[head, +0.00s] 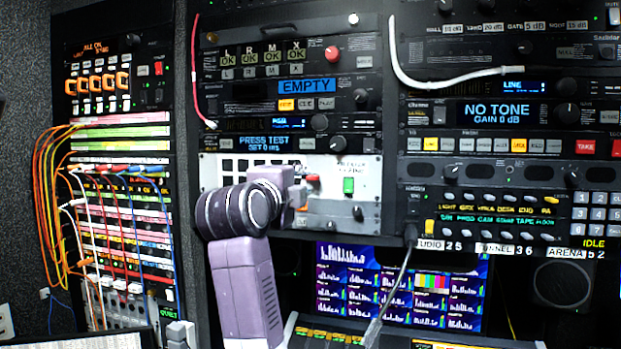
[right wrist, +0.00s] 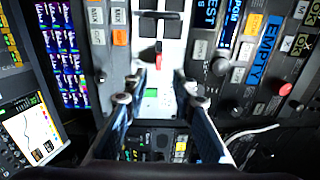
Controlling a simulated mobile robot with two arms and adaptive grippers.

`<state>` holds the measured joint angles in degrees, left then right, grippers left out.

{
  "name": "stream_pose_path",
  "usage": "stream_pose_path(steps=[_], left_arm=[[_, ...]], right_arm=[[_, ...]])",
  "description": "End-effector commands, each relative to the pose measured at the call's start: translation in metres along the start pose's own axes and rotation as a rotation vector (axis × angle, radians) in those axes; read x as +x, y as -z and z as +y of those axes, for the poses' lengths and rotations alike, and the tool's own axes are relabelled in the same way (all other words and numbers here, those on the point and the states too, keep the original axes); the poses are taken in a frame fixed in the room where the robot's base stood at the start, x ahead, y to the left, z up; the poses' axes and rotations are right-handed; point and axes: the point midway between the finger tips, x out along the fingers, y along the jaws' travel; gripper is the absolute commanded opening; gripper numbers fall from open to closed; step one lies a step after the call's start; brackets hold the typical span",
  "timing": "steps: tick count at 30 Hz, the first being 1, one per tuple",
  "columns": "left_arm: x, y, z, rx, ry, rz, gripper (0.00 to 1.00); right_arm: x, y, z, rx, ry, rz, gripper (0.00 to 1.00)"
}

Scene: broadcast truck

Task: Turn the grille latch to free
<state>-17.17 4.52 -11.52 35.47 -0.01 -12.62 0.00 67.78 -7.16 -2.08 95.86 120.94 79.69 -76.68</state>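A white panel with dark square grille openings (head: 228,166) is in the middle rack; it also shows at the top of the right wrist view (right wrist: 171,28). I cannot tell for sure which part is the latch. My right gripper (head: 299,196) is in front of the panel and hides part of it. In the wrist view its fingers are apart, with nothing visibly held.
A white cable (head: 440,82) and a red cable (head: 196,80) hang across the rack fronts. Many coloured patch cords (head: 50,190) fill the left rack. A screen (head: 400,285) and a sloping console (head: 330,335) are below. Knobs stick out above the panel.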

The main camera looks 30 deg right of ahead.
Motion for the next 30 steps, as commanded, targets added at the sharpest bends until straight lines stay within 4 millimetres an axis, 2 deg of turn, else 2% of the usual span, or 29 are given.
stream_pose_path(steps=[5,12,18,28,30], left_arm=[[-0.01,0.001,0.0,0.0,0.0,0.0,0.4],[-0.033,0.003,0.0,0.0,0.0,0.001,0.4],[-0.043,0.005,-0.001,0.0,0.0,0.002,0.4],[-0.043,0.005,-0.001,-0.001,0.0,0.002,0.4],[-0.043,0.004,-0.001,-0.001,0.001,0.002,0.4]], right_arm=[[0.011,-0.002,-0.002,-0.002,-0.024,-0.012,0.25],[0.051,-0.002,-0.003,-0.003,-0.023,-0.009,0.25],[0.072,-0.003,-0.001,-0.001,-0.02,-0.011,0.25],[0.077,-0.003,0.002,0.002,-0.02,-0.012,0.25],[0.077,-0.003,0.002,0.002,-0.02,-0.012,0.18]])
